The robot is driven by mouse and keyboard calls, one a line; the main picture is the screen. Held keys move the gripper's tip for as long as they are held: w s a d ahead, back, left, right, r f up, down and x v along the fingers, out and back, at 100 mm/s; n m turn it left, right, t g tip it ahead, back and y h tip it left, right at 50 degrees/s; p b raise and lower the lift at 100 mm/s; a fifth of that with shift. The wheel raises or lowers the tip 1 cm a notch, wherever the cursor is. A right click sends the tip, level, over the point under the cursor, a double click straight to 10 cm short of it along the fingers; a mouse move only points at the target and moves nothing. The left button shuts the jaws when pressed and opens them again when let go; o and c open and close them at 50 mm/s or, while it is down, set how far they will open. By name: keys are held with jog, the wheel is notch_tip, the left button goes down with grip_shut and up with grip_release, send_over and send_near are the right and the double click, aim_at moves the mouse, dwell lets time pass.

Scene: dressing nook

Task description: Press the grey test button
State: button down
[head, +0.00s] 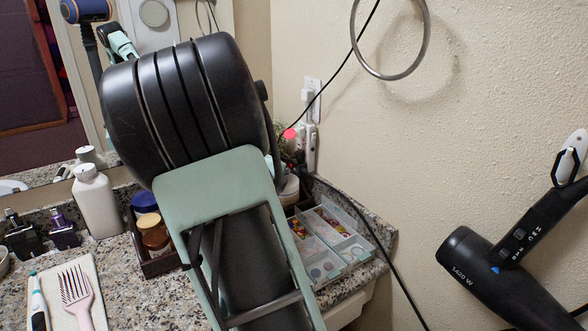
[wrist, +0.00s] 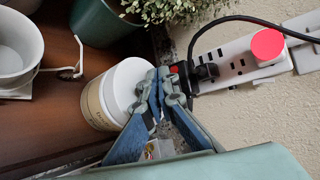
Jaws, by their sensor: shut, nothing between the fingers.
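I cannot make out a grey test button in either view. A white power strip (wrist: 232,68) is on the wall in the wrist view, with a black plug (wrist: 203,72) in it and a small red part at its left end. A round red cap (wrist: 267,44) stands out from it; the cap also shows in the head view (head: 290,134). My gripper (wrist: 160,78) is shut and empty, its tips just beside a white-lidded jar (wrist: 126,88) and left of the strip's end. In the head view my arm hides the gripper.
A wall outlet (head: 313,88) holds a white plug. A clear compartment box (head: 340,245) sits on the granite counter. A black hair dryer (head: 500,275) hangs at right.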

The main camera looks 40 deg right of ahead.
jog(key=shift+a, duration=0.1)
jog(key=shift+w+a+r+p, duration=0.1)
jog(key=shift+a+r+p, duration=0.05)
jog(key=shift+a+p, duration=0.9)
jog(key=shift+a+f+p, duration=0.2)
jog(key=shift+a+p, duration=0.2)
jog(key=shift+a, duration=0.95)
